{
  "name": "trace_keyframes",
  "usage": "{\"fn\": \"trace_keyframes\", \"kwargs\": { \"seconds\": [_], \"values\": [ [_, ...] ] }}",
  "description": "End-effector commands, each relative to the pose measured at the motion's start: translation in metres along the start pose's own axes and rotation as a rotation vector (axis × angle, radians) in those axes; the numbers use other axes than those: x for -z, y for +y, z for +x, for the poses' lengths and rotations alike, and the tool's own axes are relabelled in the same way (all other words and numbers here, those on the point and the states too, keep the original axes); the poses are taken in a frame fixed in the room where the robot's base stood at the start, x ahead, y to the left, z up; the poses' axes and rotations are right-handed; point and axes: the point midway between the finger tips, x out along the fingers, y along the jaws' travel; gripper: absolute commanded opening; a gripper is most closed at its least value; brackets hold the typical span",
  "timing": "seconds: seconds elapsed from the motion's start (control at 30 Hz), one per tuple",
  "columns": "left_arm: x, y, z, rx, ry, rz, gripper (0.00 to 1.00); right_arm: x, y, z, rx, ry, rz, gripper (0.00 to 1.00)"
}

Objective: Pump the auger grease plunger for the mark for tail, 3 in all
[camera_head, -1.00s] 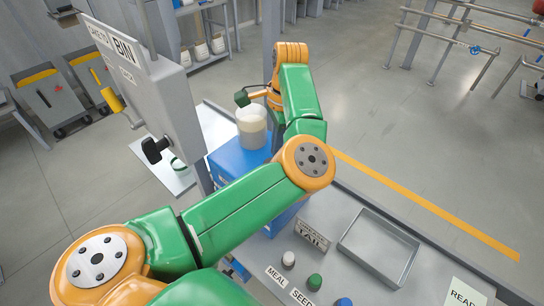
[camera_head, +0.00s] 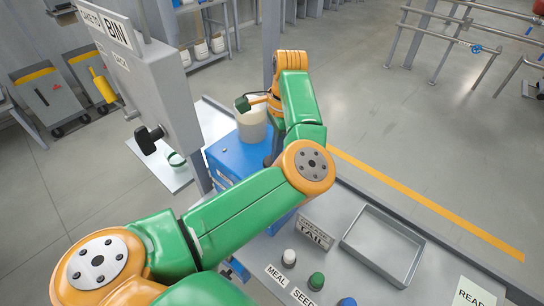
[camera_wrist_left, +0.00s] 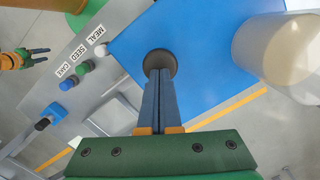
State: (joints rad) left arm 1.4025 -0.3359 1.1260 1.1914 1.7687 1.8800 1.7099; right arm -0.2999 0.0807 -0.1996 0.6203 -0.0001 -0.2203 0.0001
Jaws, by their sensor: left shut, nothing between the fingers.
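A dark round plunger cap (camera_wrist_left: 160,62) stands on a blue box in the left wrist view. My left gripper (camera_wrist_left: 160,76) is shut and empty, its fingertips at the cap's near edge; I cannot tell if they touch. In the head view the blue box (camera_head: 230,158) is partly hidden behind my left arm, and I cannot make out the fingers there. A sign reading TAIL (camera_head: 314,235) stands on the grey bench. At the left edge of the wrist view, a gripper with two spread dark fingers (camera_wrist_left: 39,56) looks like my right one, open.
A pale cylinder (camera_head: 252,128) stands on the blue box. Knobs labelled MEAL (camera_head: 289,258) and SEED (camera_head: 316,281), a blue knob (camera_head: 346,302) and an empty tray (camera_head: 383,246) are on the bench. A grey panel (camera_head: 150,90) with a black knob stands left.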

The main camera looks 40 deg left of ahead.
Motion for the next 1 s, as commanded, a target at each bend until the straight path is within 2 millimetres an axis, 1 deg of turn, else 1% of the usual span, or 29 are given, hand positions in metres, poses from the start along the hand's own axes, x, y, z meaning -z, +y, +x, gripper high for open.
{"fn": "trace_keyframes", "kwargs": {
  "seconds": [0.03,0.1,0.2,0.47,0.57,0.67,0.83,0.9,1.0],
  "values": [
    [0.006,0.000,-0.006,-0.001,0.001,0.007,0.00,0.001,0.000,-0.006,0.000,0.000,0.000,0.50],
    [0.016,0.000,-0.013,0.000,0.002,0.008,0.00,0.001,0.000,-0.013,0.000,0.000,0.000,0.50],
    [0.025,0.000,-0.015,-0.001,0.002,0.005,0.00,0.002,0.000,-0.018,0.000,0.000,0.000,0.50],
    [0.027,0.000,-0.013,0.000,0.002,0.002,0.00,0.001,0.000,-0.016,0.000,0.000,0.000,0.50],
    [0.028,0.000,-0.018,0.001,0.004,0.003,0.00,0.001,0.000,-0.013,0.000,0.000,0.000,0.50],
    [0.028,-0.001,-0.033,0.003,0.005,0.002,0.00,0.001,0.000,-0.007,0.000,0.000,0.000,0.50],
    [0.028,0.000,-0.066,0.002,0.003,0.004,0.00,0.001,0.000,-0.007,0.001,0.000,0.000,0.50],
    [0.028,0.000,-0.076,0.002,0.003,0.004,0.00,0.001,0.000,-0.009,0.001,0.000,0.000,0.50],
    [0.028,0.000,-0.083,0.000,0.002,0.003,0.00,0.001,0.000,-0.009,0.001,0.000,0.000,0.50]
  ]
}}
